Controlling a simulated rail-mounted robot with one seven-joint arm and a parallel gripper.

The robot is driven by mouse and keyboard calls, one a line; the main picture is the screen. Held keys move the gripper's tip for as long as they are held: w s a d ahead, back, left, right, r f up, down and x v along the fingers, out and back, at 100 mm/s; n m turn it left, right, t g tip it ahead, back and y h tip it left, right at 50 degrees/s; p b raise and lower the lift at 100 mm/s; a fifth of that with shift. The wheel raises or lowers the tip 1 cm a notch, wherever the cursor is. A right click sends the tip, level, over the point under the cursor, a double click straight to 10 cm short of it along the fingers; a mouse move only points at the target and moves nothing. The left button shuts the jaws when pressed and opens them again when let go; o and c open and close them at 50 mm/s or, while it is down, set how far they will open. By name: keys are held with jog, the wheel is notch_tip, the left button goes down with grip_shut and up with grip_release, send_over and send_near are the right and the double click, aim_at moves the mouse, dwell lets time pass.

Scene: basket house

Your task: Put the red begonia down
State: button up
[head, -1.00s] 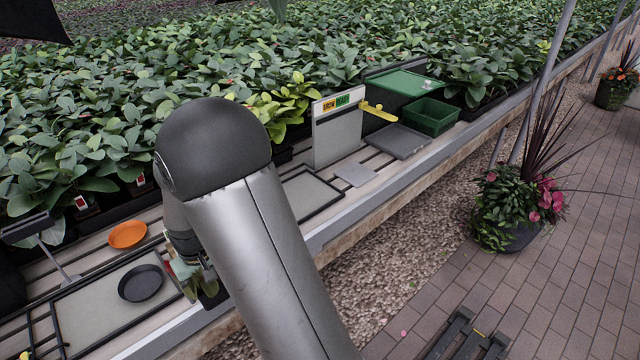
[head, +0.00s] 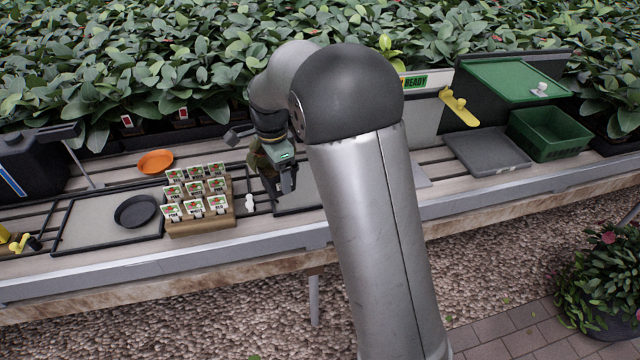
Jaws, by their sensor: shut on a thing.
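My gripper (head: 284,180) hangs over the bench beside the wooden label block, at the near end of my arm's bend. It is shut on the red begonia (head: 257,159), of which only some brownish-green leaves show behind and left of the jaws. The begonia's pot and flowers are hidden by the gripper. The gripper is over or just in front of a grey mat with a black frame (head: 300,198). I cannot tell whether the pot touches it.
The label block (head: 200,225) with several begonia tags stands left of the gripper. A black saucer (head: 135,210) lies on a framed mat further left, with an orange saucer (head: 155,161) behind. A READY board (head: 425,110), grey tray (head: 488,150) and green crate (head: 548,132) stand right.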

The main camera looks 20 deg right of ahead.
jog(key=a+m, duration=0.1)
jog(key=w+a+r+m, duration=0.1)
jog(key=shift+r+m, duration=0.25)
jog(key=shift+m, duration=0.15)
jog(key=shift+w+r+m, duration=0.15)
jog(key=shift+m, duration=0.15)
jog(key=w+d+f+p, duration=0.1)
jog(key=w+d+f, duration=0.3)
jog(key=w+d, duration=0.25)
send_near(302, 183)
jog(key=shift+s+a+f+p, duration=0.1)
jog(key=shift+s+a+p, duration=0.2)
jog(key=shift+s+a, duration=0.15)
jog(key=shift+w+d+f, duration=0.2)
jog(key=shift+w+f, duration=0.05)
jog(key=shift+f, duration=0.15)
jog(key=shift+w+d+f, duration=0.15)
jog(key=shift+f, duration=1.6)
